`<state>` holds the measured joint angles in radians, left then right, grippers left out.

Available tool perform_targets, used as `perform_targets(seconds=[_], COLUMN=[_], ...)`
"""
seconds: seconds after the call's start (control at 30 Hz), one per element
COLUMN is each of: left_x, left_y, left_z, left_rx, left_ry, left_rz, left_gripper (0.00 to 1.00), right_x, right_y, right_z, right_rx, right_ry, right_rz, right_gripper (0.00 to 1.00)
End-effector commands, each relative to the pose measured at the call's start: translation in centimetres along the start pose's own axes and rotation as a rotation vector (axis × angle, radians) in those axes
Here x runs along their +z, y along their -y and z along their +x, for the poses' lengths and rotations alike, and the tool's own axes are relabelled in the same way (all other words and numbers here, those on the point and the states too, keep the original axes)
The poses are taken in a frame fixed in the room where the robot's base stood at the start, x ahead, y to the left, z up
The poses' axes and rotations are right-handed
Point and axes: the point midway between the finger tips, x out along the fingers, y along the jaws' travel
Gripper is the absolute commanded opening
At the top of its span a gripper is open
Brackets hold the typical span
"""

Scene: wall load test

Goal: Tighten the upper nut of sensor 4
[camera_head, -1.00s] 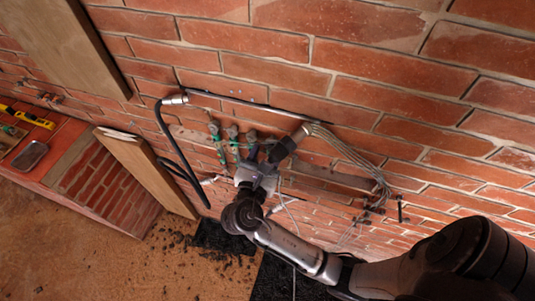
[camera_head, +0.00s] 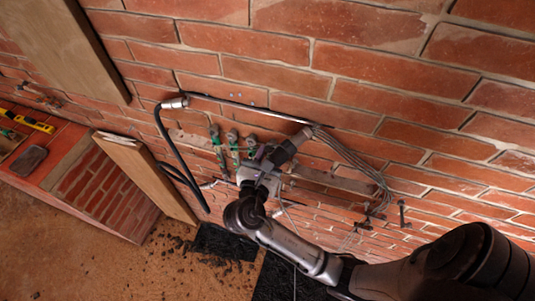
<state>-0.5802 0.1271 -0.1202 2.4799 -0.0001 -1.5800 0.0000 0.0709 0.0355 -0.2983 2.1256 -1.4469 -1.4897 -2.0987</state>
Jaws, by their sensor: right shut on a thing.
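Several sensors with green bodies and grey tops hang in a row on the brick wall. The left one (camera_head: 215,134), the middle one (camera_head: 232,140) and the right one (camera_head: 251,143) show clearly. My right gripper (camera_head: 265,158) is at the right end of this row and appears shut on the upper nut of sensor 4. The gripper hides most of that sensor and the contact itself. A dark cylinder (camera_head: 287,149) slants up right beside the gripper; I cannot tell whether it is attached. My left gripper is out of view.
A dark pipe (camera_head: 250,105) runs above the sensors, with a black hose (camera_head: 165,133) bending down at its left. Grey cables (camera_head: 355,160) hang at the right. A wooden board (camera_head: 150,175) and a red bench (camera_head: 55,160) stand at left.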

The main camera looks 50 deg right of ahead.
Motion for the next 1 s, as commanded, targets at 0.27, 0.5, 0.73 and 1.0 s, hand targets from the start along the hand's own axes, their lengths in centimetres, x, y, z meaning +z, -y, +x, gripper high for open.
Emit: perform_targets(seconds=[0.27, 0.5, 0.73, 1.0], left_x=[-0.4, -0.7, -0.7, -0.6], left_y=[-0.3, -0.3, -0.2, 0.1], left_z=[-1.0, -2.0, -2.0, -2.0], left_rx=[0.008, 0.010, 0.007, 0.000], left_ry=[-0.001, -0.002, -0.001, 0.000], left_rz=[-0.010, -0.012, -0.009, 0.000], left_gripper=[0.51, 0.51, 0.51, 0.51], right_x=[0.3, 0.1, 0.0, 0.0], right_y=[0.0, 0.0, 0.0, 0.0], right_z=[0.0, 0.0, 0.0, 0.0], right_rx=[-0.001, -0.001, 0.000, 0.000], right_ry=[-0.004, -0.003, -0.001, 0.000], right_rz=[0.065, 0.222, 0.251, 0.249], right_gripper=[0.01, 0.01, 0.01, 0.36])
